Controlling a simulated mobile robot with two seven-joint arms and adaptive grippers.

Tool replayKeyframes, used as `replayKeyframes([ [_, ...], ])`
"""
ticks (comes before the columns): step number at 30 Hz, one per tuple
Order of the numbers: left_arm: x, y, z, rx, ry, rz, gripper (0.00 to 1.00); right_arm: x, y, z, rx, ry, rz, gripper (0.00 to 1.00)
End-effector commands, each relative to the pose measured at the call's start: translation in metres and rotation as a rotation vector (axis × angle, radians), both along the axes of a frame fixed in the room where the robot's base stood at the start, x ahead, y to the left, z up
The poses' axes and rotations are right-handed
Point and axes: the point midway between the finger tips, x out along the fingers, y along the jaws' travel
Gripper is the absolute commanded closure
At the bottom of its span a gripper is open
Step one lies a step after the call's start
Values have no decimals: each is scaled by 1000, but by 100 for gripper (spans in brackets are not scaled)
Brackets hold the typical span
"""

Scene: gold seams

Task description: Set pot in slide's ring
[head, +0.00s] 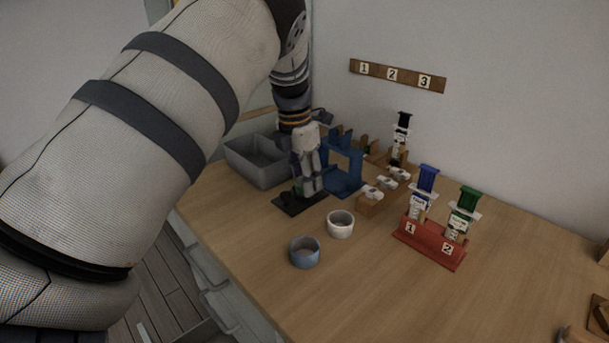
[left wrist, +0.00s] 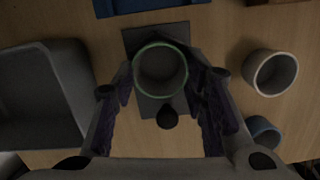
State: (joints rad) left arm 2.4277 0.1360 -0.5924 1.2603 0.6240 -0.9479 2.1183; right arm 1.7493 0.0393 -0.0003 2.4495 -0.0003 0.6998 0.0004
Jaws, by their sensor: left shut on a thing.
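A grey pot with a greenish rim (left wrist: 160,68) sits between the fingertips of my left gripper (head: 309,188) in the left wrist view. The gripper is shut on it, and its fingers lie on both sides of the pot. The slide, a dark flat plate (head: 287,204), lies on the table under the gripper. It also shows in the left wrist view (left wrist: 134,42), with a black knob (left wrist: 170,117) at its near edge. The pot covers the plate's middle, so I cannot see a ring or tell whether the pot touches it. My right gripper is out of view.
A white pot (head: 340,225) and a blue pot (head: 305,253) stand nearby. A grey bin (head: 262,170) is left, a blue stand (head: 344,183) behind. A red rack (head: 430,243) holds blue and green handled pieces. The front table is clear.

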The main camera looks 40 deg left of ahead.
Motion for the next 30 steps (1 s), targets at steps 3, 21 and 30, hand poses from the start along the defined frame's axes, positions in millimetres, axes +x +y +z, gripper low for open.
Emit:
replayKeyframes([
  [3,0,0,0,0,0,0,73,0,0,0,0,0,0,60],
  [21,0,0,0,0,0,0,37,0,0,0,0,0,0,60],
  [30,-1,0,12,0,-4,-1,37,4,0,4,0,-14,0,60],
])
